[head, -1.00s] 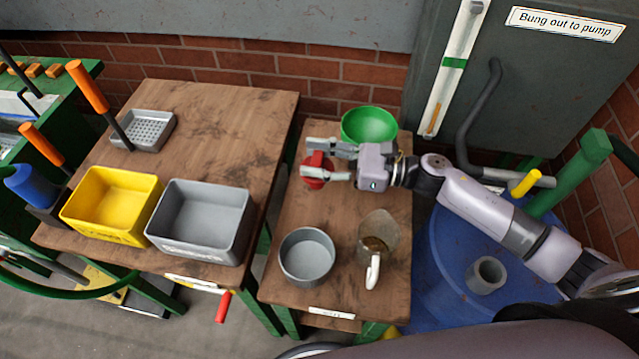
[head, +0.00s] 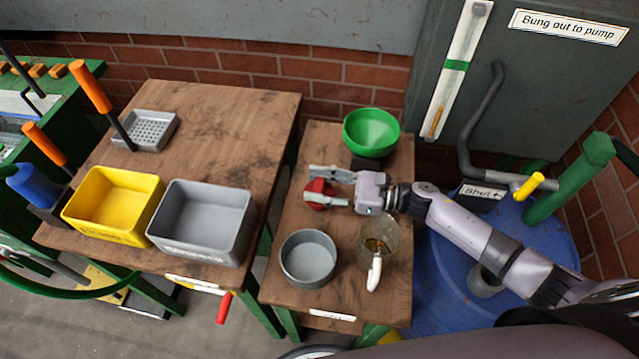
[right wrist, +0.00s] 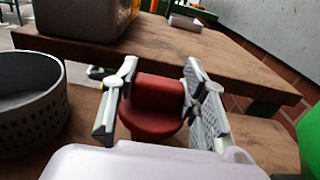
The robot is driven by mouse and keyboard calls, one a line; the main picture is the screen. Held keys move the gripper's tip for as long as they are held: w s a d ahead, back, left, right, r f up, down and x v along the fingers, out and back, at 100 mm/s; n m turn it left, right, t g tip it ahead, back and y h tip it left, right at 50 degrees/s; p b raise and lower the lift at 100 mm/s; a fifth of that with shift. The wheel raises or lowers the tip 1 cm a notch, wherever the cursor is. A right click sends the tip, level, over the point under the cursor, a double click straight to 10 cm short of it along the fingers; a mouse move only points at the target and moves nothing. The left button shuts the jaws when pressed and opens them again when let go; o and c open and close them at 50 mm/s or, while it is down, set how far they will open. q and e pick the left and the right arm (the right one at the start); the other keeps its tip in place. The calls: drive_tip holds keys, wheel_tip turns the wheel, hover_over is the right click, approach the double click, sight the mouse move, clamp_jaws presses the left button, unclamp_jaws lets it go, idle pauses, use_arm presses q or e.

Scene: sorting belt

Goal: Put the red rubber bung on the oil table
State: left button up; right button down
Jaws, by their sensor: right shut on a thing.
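The red rubber bung (head: 320,193) is between the fingers of my right gripper (head: 316,186), over the back left part of the narrow wooden oil table (head: 342,285). In the right wrist view the bung (right wrist: 155,112) sits upright between the two grey fingers of the right gripper (right wrist: 158,90), which are shut on it. I cannot tell whether its underside touches the tabletop. My left gripper is not in view.
The oil table also bears a green funnel (head: 371,132), a grey round dish (head: 307,258) and a glass jug (head: 380,240). A wider table (head: 215,120) stands left with yellow (head: 112,205) and grey bins (head: 201,220). A blue drum (head: 440,285) stands right.

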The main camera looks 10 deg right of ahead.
drive_tip(key=c, duration=1)
unclamp_jaws()
drive_tip(key=shift+f, duration=0.1)
drive_tip(key=shift+o, duration=0.2)
drive_tip(key=shift+r+p, duration=0.25)
drive_tip(key=shift+p, duration=0.1)
drive_tip(key=b+v, duration=0.3)
drive_tip(key=v, duration=0.7)
drive_tip(key=shift+s+d+f, duration=0.15)
drive_tip(key=shift+d+f, duration=0.05)
drive_tip(key=shift+d, duration=0.2)
drive_tip(key=shift+s+d+r, duration=0.1)
drive_tip(key=shift+s+d, duration=0.15)
drive_tip(key=shift+d, duration=0.35)
drive_tip(key=shift+r, duration=0.1)
